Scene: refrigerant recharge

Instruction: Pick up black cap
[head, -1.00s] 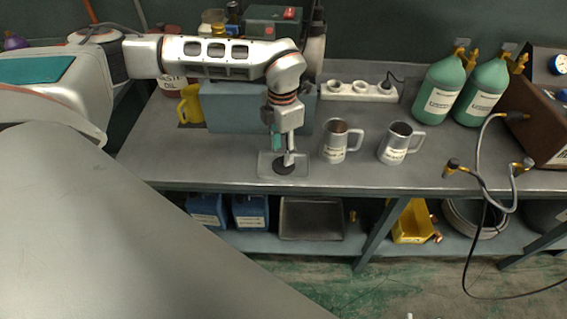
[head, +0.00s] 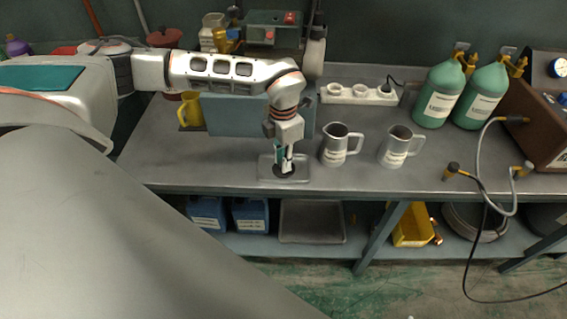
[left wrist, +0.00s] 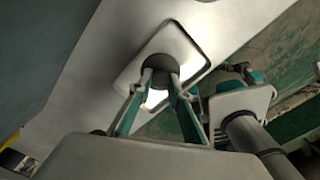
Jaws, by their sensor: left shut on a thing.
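The black cap (head: 284,171) is a small dark disc over the grey square plate (head: 302,178) near the front edge of the workbench. My left gripper (head: 287,164) points down with its fingers shut on the cap. In the left wrist view the cap (left wrist: 158,67) shows dark and round between the teal-sided fingertips, over the pale plate. I cannot tell whether the cap still touches the plate. What looks like my right gripper (left wrist: 240,82) shows at the right of the left wrist view, against the green floor; its finger state is unclear.
Two metal jugs, (head: 336,147) and (head: 396,148), stand just right of the plate. A blue-grey box (head: 235,115) and a yellow jug (head: 191,112) stand behind and left. Green bottles (head: 440,95) and hoses (head: 490,180) are at right.

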